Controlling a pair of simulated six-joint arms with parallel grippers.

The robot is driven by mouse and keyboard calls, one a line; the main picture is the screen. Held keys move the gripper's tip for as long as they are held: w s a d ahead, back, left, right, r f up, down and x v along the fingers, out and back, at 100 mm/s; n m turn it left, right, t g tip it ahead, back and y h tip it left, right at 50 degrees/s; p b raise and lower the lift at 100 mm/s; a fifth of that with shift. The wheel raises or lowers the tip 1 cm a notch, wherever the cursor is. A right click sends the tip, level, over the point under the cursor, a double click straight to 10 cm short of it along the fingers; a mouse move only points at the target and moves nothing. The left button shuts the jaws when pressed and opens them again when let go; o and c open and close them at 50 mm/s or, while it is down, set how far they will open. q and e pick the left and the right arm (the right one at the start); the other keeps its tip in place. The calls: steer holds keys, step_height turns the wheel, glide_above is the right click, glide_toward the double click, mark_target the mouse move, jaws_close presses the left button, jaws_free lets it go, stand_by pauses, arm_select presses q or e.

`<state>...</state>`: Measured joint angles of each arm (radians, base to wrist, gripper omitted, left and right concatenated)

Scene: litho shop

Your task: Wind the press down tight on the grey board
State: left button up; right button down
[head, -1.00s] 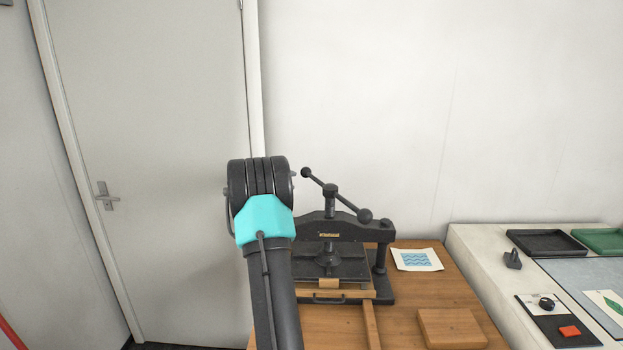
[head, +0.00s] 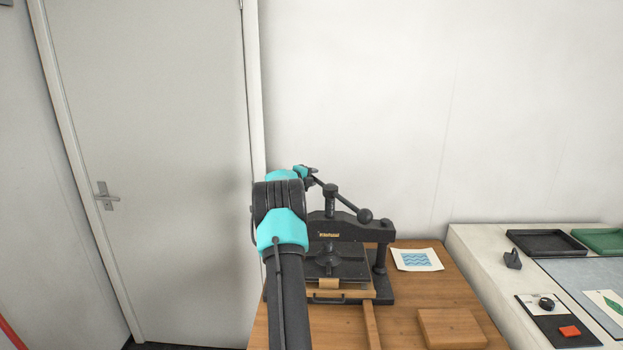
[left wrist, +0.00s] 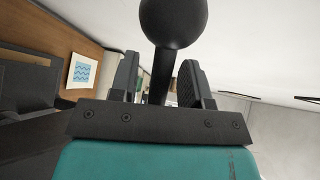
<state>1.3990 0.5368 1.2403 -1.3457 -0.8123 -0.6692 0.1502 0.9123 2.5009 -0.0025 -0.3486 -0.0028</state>
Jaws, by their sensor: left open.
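The black press (head: 345,229) stands on the wooden table, with its tilted crossbar handle (head: 346,202) on top of the screw. The handle's right ball (head: 365,215) is free. My left gripper (head: 309,173) is at the handle's upper left end, covering that end in the head view. In the left wrist view a black ball (left wrist: 174,18) is close to the camera, and its bar (left wrist: 160,82) runs between the two open fingers. The dark platen (head: 340,265) is above the press bed. I cannot make out the grey board. My right gripper is out of view.
A blue wave print (head: 416,260) lies right of the press and a wooden block (head: 451,328) lies in front of it. A white bench (head: 470,247) with trays stands at the right. A door (head: 170,160) is at the left.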

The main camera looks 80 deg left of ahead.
arm_select(q)
jaws_close()
stand_by(0.3)
stand_by(0.3)
